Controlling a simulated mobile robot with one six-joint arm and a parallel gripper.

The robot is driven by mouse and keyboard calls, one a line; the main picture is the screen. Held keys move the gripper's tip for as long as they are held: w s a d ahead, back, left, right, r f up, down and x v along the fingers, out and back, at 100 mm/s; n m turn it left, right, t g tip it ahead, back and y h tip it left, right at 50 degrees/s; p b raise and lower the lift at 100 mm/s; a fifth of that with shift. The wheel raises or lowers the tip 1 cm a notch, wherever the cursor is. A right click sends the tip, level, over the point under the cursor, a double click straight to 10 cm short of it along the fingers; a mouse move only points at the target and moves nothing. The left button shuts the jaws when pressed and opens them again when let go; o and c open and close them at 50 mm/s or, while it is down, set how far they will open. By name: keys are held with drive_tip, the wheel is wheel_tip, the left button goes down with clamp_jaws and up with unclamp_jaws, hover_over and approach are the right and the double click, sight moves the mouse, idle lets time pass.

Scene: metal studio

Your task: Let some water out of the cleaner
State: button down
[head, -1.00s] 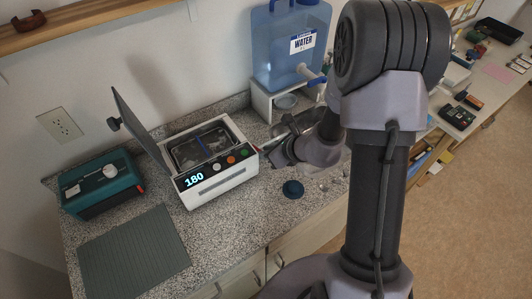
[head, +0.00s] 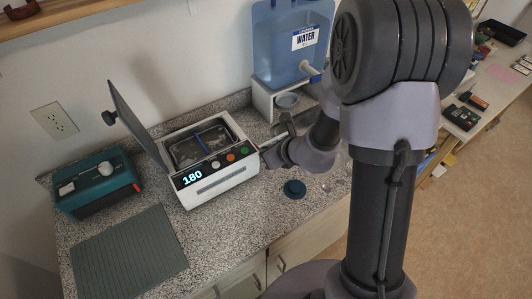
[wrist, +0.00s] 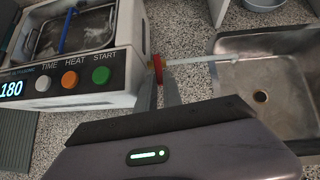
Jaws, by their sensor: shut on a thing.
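The cleaner (head: 215,185) is a white box with its dark lid raised, a display reading 180 and colored buttons. Its open tank (wrist: 70,35) holds a basket with a blue bar. On its right side is a red valve handle (wrist: 157,66). A thin pale tube (wrist: 205,59) runs from there to the right, its end over the metal sink (wrist: 265,85). My gripper (wrist: 160,92) is shut on the red handle, its fingers either side of it. In the head view my gripper (head: 270,154) is at the cleaner's right side, partly hidden by my wrist. Whether water flows is unclear.
A blue water jug (head: 290,50) stands on a white stand behind the sink. A dark blue round cap (head: 294,188) lies on the counter in front. A teal box (head: 95,183) and a ribbed grey mat (head: 128,255) are at left. A wall outlet (head: 55,122) is behind.

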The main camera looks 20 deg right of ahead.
drive_tip(key=c, duration=1.8)
unclamp_jaws()
drive_tip(key=shift+o, duration=0.2)
